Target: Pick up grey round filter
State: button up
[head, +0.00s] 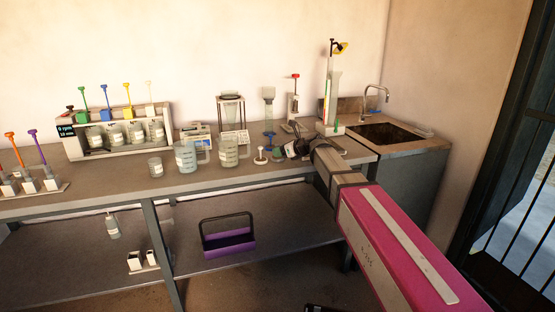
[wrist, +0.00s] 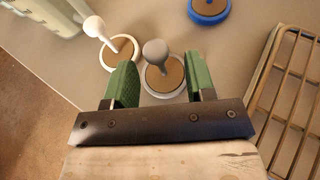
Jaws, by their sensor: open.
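The grey round filter (wrist: 153,82) is a ring with a brown disc and a grey knobbed handle. In the wrist view it lies on the bench between and slightly beyond the two green fingers of my gripper (wrist: 161,76). The fingers are open, one on each side of its handle, with gaps showing. In the head view my gripper (head: 292,150) is low over the bench, and the grey filter is hard to make out there.
A white round filter (wrist: 119,53) lies just left of the grey one, close to the left finger. A blue round filter (wrist: 208,12) is farther off. A metal rack (wrist: 285,85) is at right. Beakers (head: 228,153) stand left of my gripper; the sink (head: 385,133) is right.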

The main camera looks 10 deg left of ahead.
jog(key=shift+x, duration=0.8)
grip_shut()
jog(key=shift+r, duration=0.1)
